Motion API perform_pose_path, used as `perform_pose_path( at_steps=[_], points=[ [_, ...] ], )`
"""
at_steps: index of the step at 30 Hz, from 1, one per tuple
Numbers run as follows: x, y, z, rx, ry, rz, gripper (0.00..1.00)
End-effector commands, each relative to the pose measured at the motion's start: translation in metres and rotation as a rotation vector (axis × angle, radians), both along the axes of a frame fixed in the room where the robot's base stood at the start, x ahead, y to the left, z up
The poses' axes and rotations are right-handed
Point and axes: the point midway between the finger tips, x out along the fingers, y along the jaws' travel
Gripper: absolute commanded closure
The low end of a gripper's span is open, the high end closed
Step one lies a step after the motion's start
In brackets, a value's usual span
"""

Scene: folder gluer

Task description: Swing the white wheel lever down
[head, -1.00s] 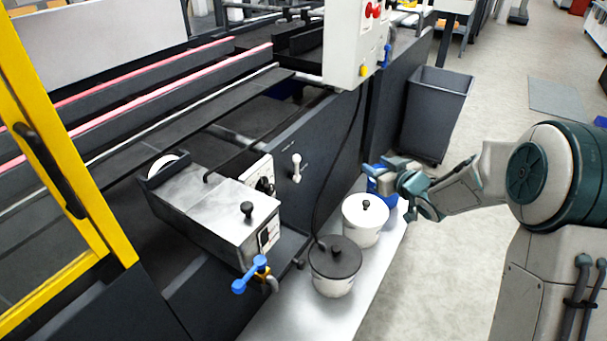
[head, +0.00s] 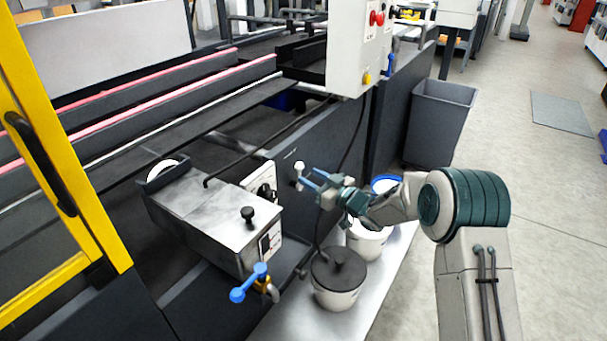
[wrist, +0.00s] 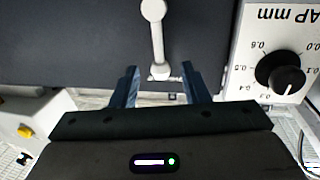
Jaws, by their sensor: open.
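The white lever (head: 299,171) is mounted on the dark side panel of the machine, just right of the dial box in the head view. In the wrist view the lever (wrist: 157,38) stands nearly vertical in the picture, with a round knob at the top edge and its other end at the panel. My gripper (head: 309,179) is open and points at the panel, its fingertips close beside the lever. In the wrist view the fingers (wrist: 161,80) show one on each side of the lever's lower end. Contact cannot be made out.
The dial box (wrist: 282,60) is close to one finger in the wrist view. A steel glue tank (head: 215,215) with a blue valve handle (head: 250,283) sits left. A dark-lidded pot (head: 338,280) and a white pot (head: 368,243) stand below my arm. A control box (head: 357,50) hangs above.

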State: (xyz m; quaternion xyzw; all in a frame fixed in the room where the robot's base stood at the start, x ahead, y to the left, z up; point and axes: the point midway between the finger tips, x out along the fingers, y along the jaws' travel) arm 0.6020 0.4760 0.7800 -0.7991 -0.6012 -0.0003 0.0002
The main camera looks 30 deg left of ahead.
Motion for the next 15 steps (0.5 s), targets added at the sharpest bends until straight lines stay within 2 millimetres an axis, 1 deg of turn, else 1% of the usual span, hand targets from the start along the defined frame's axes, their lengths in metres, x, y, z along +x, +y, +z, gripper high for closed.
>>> perform_pose_path(
  at_steps=[1, 6, 10, 15],
  points=[
    [0.002, 0.009, -0.001, 0.000, 0.000, 0.001, 0.58],
    [0.008, 0.029, 0.000, 0.000, -0.001, 0.001, 0.58],
    [0.011, 0.037, 0.000, -0.001, -0.001, -0.001, 0.58],
    [0.012, 0.040, 0.000, -0.002, 0.001, -0.002, 0.58]
  ],
)
